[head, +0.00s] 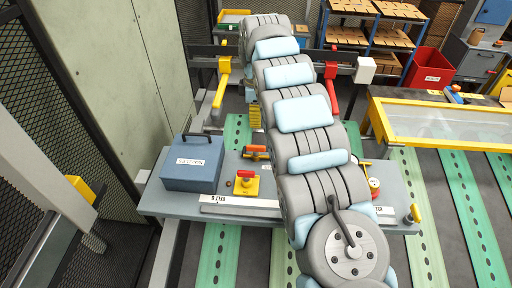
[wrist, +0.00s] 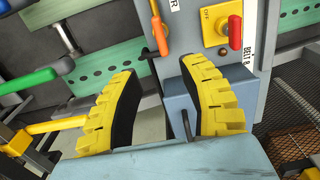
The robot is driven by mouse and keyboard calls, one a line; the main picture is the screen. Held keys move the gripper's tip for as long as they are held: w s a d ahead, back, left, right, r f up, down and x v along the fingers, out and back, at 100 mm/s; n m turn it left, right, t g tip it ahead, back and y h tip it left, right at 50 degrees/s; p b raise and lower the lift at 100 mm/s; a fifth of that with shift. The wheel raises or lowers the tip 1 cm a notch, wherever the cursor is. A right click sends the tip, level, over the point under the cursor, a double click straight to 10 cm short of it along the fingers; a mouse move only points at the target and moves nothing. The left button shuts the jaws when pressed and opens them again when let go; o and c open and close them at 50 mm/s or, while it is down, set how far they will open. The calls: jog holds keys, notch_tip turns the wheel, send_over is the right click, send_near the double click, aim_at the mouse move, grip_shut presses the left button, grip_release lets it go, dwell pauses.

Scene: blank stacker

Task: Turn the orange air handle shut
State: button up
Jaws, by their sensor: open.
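The orange air handle (wrist: 159,34) shows at the top of the wrist view, beside a partly cut-off label on the grey-blue bench panel. In the head view the orange handle (head: 256,149) lies on the bench, between the blue box and my arm. My gripper (wrist: 162,108) is open and empty, its two yellow fingers with dark pads wide apart. In the wrist picture the handle is beyond the fingertips, roughly in line with the gap, and not touched. In the head view my arm hides most of the gripper.
A red handle (wrist: 235,32) on a yellow plate marked OFF is right of the orange one; it also shows in the head view (head: 245,180). A labelled blue box (head: 191,163) with a black handle stands left on the bench (head: 160,201). Yellow (head: 221,82) and red levers (head: 331,86) stand behind.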

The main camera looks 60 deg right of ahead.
aim_at(256, 146)
notch_tip(256, 146, down, 12)
jog(key=p, duration=0.2)
jog(key=shift+w+f+p, duration=0.15)
jog(key=shift+p, duration=0.15)
jog(key=shift+f, duration=0.75)
grip_shut()
